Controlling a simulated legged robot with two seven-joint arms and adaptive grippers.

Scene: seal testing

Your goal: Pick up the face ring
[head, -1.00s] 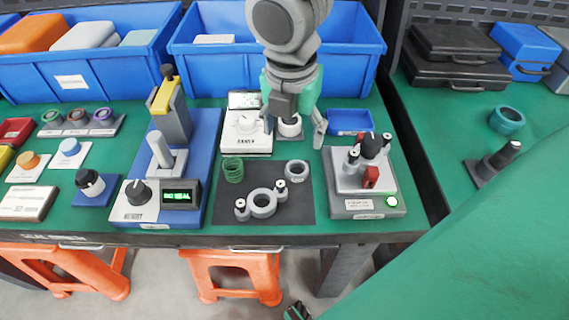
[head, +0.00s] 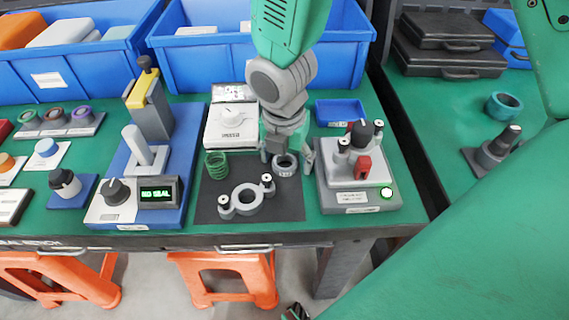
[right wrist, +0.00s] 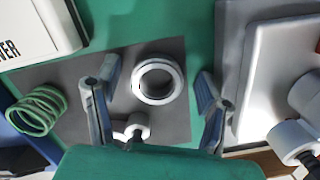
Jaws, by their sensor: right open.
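The face ring, which I take to be the small grey ring (head: 286,171), lies flat on the dark mat (head: 210,205). It also shows in the right wrist view (right wrist: 137,85). My right gripper (head: 287,156) is open and points down over this ring. In the right wrist view its fingers (right wrist: 157,85) stand on either side of the ring, apart from it, with gaps on both sides. My left gripper is not in view.
A larger grey ring with two bolted lugs (head: 233,205) and a green spring (head: 216,168) share the mat. A silver test fixture (head: 345,183) stands close to the right, a white scale (head: 231,125) behind left. A blue tray (head: 340,110) and blue bins (head: 190,65) are farther back.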

